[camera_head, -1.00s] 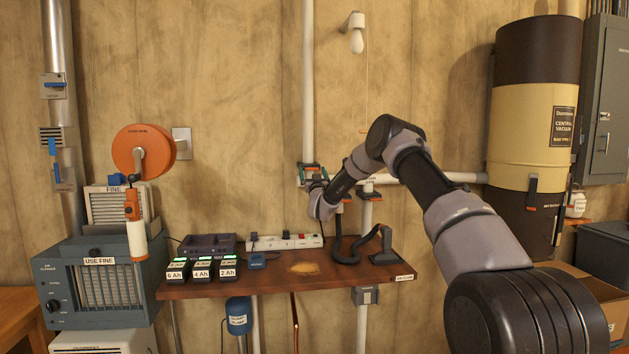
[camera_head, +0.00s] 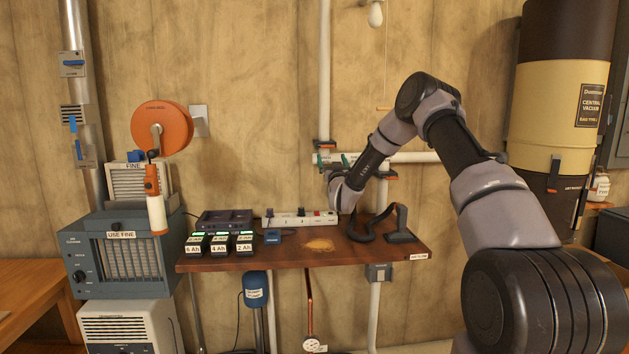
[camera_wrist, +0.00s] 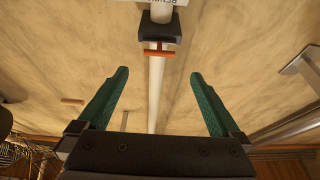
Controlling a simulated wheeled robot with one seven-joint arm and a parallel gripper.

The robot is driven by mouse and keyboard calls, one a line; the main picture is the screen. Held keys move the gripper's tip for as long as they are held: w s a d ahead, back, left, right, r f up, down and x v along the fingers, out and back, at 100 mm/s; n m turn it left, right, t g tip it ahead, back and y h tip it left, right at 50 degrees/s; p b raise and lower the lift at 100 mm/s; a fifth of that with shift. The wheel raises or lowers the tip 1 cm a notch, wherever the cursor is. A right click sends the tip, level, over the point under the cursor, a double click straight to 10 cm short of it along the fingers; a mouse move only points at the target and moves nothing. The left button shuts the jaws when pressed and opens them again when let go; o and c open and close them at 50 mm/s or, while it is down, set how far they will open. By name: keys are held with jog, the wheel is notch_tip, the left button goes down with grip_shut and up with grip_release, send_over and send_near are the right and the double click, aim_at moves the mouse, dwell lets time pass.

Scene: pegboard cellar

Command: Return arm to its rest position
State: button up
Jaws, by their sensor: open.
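My gripper (camera_head: 333,161) is in front of the wall above the right half of the wooden shelf (camera_head: 300,260), at the end of my bent arm. Its two green fingers point up, towards the wall pipes. In the wrist view my gripper (camera_wrist: 160,73) has its fingers wide apart with nothing between them. Beyond them is a white pipe (camera_wrist: 155,95) with a dark bracket (camera_wrist: 160,28) and an orange tab. I cannot tell the exact distance from the fingers to the pipe.
A pull cord's wooden handle (camera_head: 384,108) hangs near my arm. An air cleaner (camera_head: 125,250) stands left. A vacuum canister (camera_head: 560,100) is at right.

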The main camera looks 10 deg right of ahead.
jog(key=s+r+g+y, duration=0.25)
jog(key=s+r, duration=0.25)
jog(key=r, duration=0.6)
jog(key=s+d+r+g+h, duration=0.15)
jog(key=s+r+g, duration=0.35)
jog(key=s, duration=0.7)
jog(key=s+d+f+m+g, duration=0.2)
jog(key=s+g, duration=0.2)
jog(key=s, duration=1.6)
jog(key=s+d+f+m+g, duration=0.2)
jog(key=s+g, duration=0.1)
jog(key=s, duration=1.6)
jog(key=shift+s+d+g+y, duration=0.3)
jog(key=shift+s+g+y, duration=0.05)
jog(key=shift+y, duration=0.05)
